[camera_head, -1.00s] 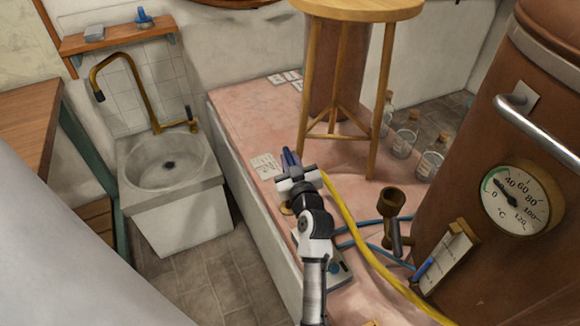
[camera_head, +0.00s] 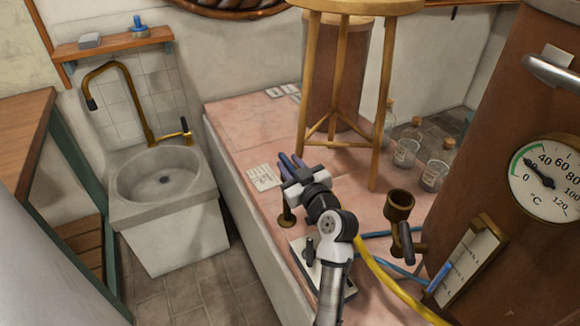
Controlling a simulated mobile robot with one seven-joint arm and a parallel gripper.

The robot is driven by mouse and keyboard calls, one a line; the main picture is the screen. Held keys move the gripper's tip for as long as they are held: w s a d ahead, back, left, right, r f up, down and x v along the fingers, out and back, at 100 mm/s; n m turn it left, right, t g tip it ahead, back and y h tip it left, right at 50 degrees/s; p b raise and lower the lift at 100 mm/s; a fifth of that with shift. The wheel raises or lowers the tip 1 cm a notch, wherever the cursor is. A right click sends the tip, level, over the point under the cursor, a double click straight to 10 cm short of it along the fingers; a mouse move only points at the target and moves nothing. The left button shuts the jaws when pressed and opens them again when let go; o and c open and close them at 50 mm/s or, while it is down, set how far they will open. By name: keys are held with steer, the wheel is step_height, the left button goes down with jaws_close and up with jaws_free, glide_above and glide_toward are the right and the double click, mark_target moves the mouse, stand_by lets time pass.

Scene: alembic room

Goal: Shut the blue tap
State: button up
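My gripper (camera_head: 290,163) is over the pink tiled ledge, seen from behind. Long blue and purplish shapes show at its tip; I cannot tell whether they are all fingers or partly a blue handle, nor whether it is open or shut. A short brass post (camera_head: 287,211) stands just under it on the ledge, its top hidden by my gripper. No other clearly blue tap shows. The brass sink tap (camera_head: 184,125) at the left has a small dark, perhaps blue, upright lever, well apart from my gripper.
A wooden stool (camera_head: 335,110) stands on the ledge (camera_head: 240,130) behind my gripper. Glass bottles (camera_head: 405,150), a brass cup-shaped fitting (camera_head: 399,207), blue and yellow hoses (camera_head: 385,272) and a copper vessel with a dial (camera_head: 545,180) are to the right. A stone sink (camera_head: 165,205) is at the left.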

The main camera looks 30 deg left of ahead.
steer(key=shift+o, duration=0.9)
steer(key=shift+s+d, duration=0.15)
steer(key=b+v, duration=0.3)
steer(key=v, duration=1)
steer(key=shift+d, duration=0.2)
